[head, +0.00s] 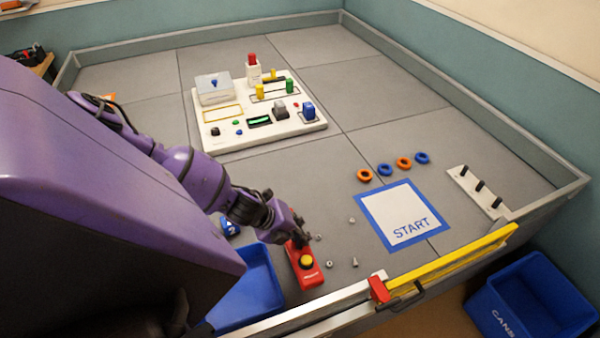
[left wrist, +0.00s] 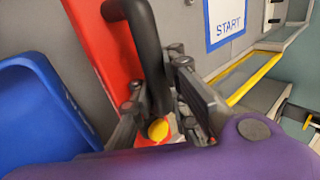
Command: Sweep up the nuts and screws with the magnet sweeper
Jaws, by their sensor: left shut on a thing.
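The red magnet sweeper (head: 308,274) has a yellow button on top and is at the near edge of the grey field. My left gripper (head: 300,240) is shut on its black handle. In the left wrist view the fingers (left wrist: 156,98) close around the handle, with the red body (left wrist: 95,35) beyond. I cannot tell whether the sweeper touches the floor. Small metal pieces lie apart to its right: a nut (head: 330,264), a screw (head: 354,262), and others farther back (head: 351,220), (head: 318,237). The gripper may hide more. My right gripper is not in view.
A blue tray (head: 262,268) stands just left of the sweeper. The START mat (head: 405,235) lies to the right, with orange and blue rings (head: 404,163) behind it. A white panel (head: 222,143) is farther back. A yellow bar (head: 460,256) runs along the front edge.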

